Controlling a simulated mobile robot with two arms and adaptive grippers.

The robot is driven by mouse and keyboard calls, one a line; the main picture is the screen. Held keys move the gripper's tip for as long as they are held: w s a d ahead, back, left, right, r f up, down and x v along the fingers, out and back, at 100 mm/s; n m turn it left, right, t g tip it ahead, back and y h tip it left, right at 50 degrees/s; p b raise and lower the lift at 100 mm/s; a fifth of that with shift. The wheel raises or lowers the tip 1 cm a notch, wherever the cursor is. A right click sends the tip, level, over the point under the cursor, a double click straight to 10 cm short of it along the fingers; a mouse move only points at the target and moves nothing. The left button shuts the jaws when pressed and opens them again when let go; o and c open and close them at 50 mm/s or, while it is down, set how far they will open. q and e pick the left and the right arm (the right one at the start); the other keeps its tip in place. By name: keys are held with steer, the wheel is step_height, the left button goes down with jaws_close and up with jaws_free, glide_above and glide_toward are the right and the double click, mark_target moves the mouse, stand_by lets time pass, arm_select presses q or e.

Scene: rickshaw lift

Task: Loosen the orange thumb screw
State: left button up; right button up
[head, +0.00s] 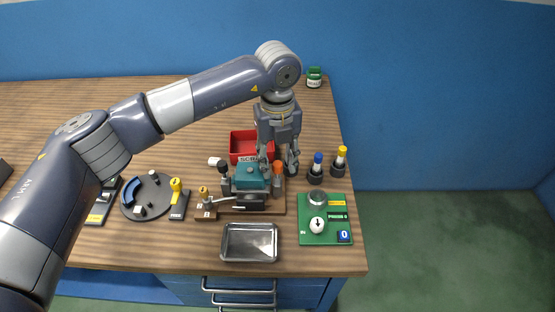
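The orange thumb screw (278,166) stands at the right end of a teal device (249,180) on a brown wooden base. My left gripper (279,171) points down over it from above. Its two fingers are spread apart, one on each side of the orange screw in the head view. A gap shows between the fingers and the screw, so it does not look gripped. My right gripper is not in view.
A red bin (239,147) labelled for scrap is behind the device. A metal tray (249,257) lies in front. A green panel (312,239), blue-topped (317,160) and yellow-topped (341,156) tools stand to the right. A round dark fixture (133,205) is left. The back left table is clear.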

mark_target(278, 164)
arm_select(q)
step_height(278, 164, up, 12)
stand_by(0.7)
stand_by(0.4)
